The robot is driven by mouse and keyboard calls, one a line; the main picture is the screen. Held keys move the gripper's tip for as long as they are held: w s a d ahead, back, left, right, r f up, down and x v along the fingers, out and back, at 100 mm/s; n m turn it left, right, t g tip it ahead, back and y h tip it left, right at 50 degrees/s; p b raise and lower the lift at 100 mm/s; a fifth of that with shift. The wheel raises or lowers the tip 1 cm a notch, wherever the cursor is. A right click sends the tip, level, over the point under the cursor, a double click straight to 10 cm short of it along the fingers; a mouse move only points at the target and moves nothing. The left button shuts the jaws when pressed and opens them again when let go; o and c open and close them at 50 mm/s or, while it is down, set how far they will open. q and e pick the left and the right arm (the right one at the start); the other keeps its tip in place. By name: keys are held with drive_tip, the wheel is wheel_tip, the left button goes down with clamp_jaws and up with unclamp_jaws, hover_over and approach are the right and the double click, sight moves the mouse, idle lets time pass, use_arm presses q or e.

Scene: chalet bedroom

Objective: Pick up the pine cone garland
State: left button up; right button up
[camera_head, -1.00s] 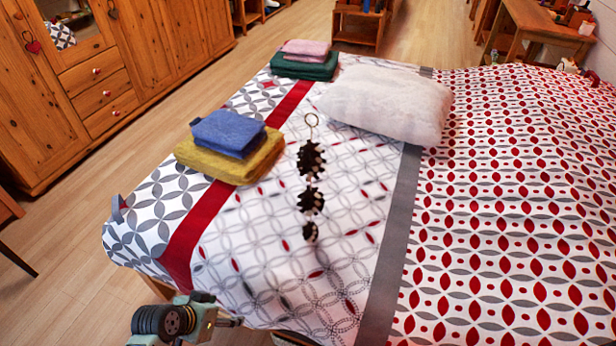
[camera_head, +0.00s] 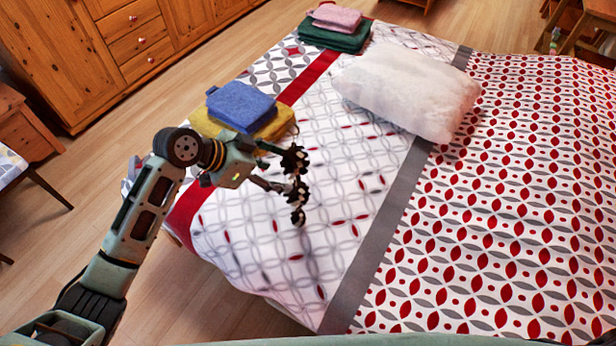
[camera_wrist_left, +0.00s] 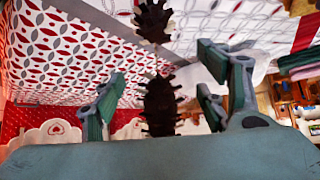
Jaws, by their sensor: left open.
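The pine cone garland (camera_head: 297,190) is a string of dark brown cones seen over the white patterned part of the bed. Its ring is not clearly visible now. My left gripper (camera_head: 277,169) reaches in from the left at the garland, its fingers pointing right toward the cones. In the left wrist view the fingers (camera_wrist_left: 160,92) are spread apart, with a garland cone (camera_wrist_left: 160,108) showing between them and another cone above it. I cannot tell whether a finger touches the garland. My right gripper is not in view.
Blue and yellow folded towels (camera_head: 240,106) lie on the bed just behind my left gripper. A white pillow (camera_head: 408,90) lies farther back. Green and pink towels (camera_head: 335,30) sit at the far edge. The red-patterned bedding (camera_head: 500,200) at right is clear.

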sight(292, 181)
use_arm(q)
drive_tip(key=shift+d+f, duration=0.25)
drive_tip(key=shift+f, duration=0.45)
drive_tip(key=x, duration=0.1)
drive_tip(key=p+x, duration=0.1)
drive_tip(key=x, duration=0.2)
drive_tip(key=shift+s+d+f, duration=0.1)
drive_tip(key=shift+s+f, duration=0.05)
drive_tip(key=shift+s, duration=0.1)
drive_tip(key=shift+w+d+f, duration=0.1)
drive_tip(key=shift+d+f, duration=0.1)
drive_tip(key=shift+f, duration=0.2)
drive_tip(key=c, duration=1.5)
drive_tip(key=shift+c, duration=0.2)
